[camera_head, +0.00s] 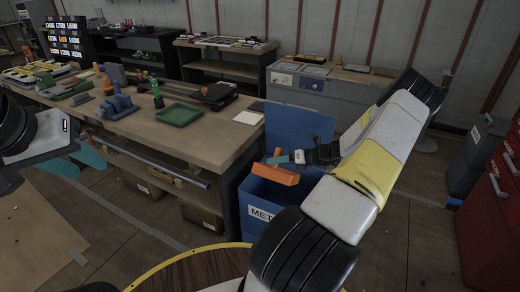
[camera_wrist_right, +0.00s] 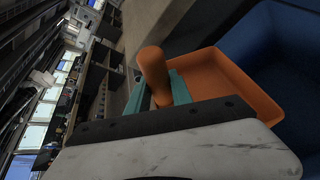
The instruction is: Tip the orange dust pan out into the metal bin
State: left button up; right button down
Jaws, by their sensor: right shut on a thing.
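The orange dust pan (camera_head: 276,174) is over the mouth of the blue bin labelled METAL (camera_head: 250,208). My right gripper (camera_head: 279,158) is shut on the pan's handle. In the right wrist view its teal fingers (camera_wrist_right: 160,92) sit on both sides of the round orange handle (camera_wrist_right: 154,66), and the pan's tray (camera_wrist_right: 225,80) lies beyond, tilted. I see no contents in the visible part of the tray. The blue bin wall (camera_wrist_right: 275,50) is beside it. The bin's inside is mostly hidden. My left gripper (camera_head: 80,160) has its teal fingers apart, empty, left of the workbench.
The wooden workbench (camera_head: 210,145) stands left of the bin, with a green tray (camera_head: 180,115) and several tools. A blue panel (camera_head: 298,122) rises behind the bin. Red drawers (camera_head: 490,195) stand at the right. Open floor (camera_head: 405,220) lies between.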

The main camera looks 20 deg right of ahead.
jog(key=shift+w+d+f+n+t+h, duration=0.3)
jog(key=shift+d+f+n+h, duration=0.1)
jog(key=shift+n, duration=0.2)
jog(key=shift+w+d+f+n+t+h, duration=0.3)
jog(key=shift+f+n+h, duration=0.1)
jog(key=shift+n, duration=0.2)
jog(key=shift+w+d+f+n+t+h, duration=0.3)
jog(key=shift+n+h, duration=0.05)
jog(key=shift+n, duration=0.25)
jog(key=shift+w+d+f+n+t+h, duration=0.25)
jog(key=shift+d+f+n+t+h, duration=0.1)
jog(key=shift+n, duration=0.25)
